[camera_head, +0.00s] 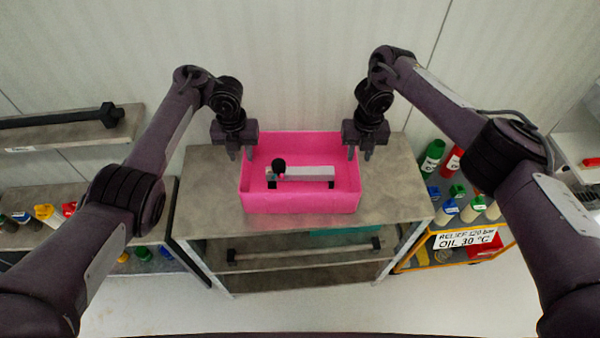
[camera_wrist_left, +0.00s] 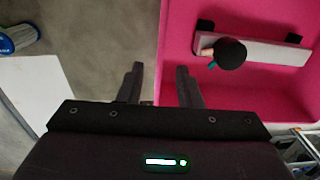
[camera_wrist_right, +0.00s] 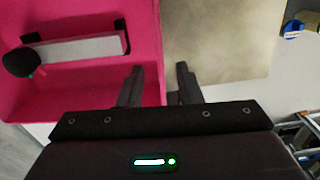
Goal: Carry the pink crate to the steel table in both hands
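The pink crate (camera_head: 300,203) sits upright on the grey metal top of a table (camera_head: 205,190). It holds a pale bar-shaped part with a black round knob (camera_head: 310,173). My left gripper (camera_head: 241,155) is at the crate's left wall, and my right gripper (camera_head: 360,155) is at its right wall. In the left wrist view the two fingers (camera_wrist_left: 158,85) are apart, with the crate's edge lying between them. In the right wrist view the fingers (camera_wrist_right: 158,85) are also apart, with the opposite edge between them. How deep the fingers reach over the walls is hard to tell.
At right, a yellow-framed rack (camera_head: 415,262) holds bottles and an oil sign (camera_head: 468,239). At left are a wall shelf with a black bar (camera_head: 60,118) and a lower bench with coloured items. Bare tabletop flanks the crate.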

